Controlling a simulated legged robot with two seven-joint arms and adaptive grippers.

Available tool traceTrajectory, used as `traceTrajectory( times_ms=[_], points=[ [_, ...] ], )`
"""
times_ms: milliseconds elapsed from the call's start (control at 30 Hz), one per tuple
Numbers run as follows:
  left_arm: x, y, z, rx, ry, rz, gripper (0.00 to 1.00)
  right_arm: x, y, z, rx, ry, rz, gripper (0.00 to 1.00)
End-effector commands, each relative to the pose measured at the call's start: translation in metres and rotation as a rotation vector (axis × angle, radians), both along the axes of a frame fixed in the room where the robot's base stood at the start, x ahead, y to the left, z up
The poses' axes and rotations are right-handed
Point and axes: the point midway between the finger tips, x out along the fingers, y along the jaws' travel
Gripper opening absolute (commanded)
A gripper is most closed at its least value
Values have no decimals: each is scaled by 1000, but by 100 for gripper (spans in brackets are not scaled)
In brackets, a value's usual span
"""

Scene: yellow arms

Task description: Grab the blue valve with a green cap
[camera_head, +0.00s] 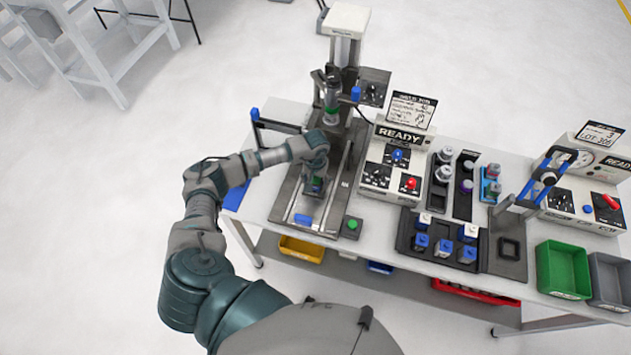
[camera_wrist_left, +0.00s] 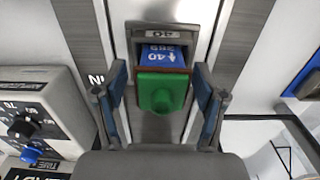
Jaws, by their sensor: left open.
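The blue valve with a green cap shows in the left wrist view, its blue body (camera_wrist_left: 163,55) marked with white print and its green cap (camera_wrist_left: 162,92) facing the camera. It sits in a grey holder. My left gripper (camera_wrist_left: 160,80) is open, with one finger on each side of the valve; I cannot tell whether either finger touches it. In the head view the left gripper (camera_head: 317,170) is over the press station's base, and the valve (camera_head: 316,185) shows only partly beneath it. My right gripper is not in view.
The press column (camera_head: 345,50) rises just behind the left gripper. A control box reading READY (camera_head: 400,140) stands to its right. A black tray (camera_head: 405,232) holds several blue valves with white caps. Green (camera_head: 564,268) and grey (camera_head: 609,277) bins sit at the right.

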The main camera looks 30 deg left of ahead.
Motion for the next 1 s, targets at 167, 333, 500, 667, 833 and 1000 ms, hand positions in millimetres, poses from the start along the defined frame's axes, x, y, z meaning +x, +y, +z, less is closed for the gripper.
traceTrajectory(
  times_ms=[167,333,500,667,833,1000],
  points=[
    [0,2,-1,-1,-1,1,71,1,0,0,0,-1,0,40],
    [0,2,-1,-1,-1,1,28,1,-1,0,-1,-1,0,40],
    [0,2,-1,-1,-1,1,4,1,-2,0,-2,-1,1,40],
    [0,2,-1,-1,0,1,4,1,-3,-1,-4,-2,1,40],
    [1,1,5,-1,-3,0,4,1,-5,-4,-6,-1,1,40],
    [2,2,23,-1,-5,0,4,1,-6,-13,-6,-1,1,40]
  ],
)
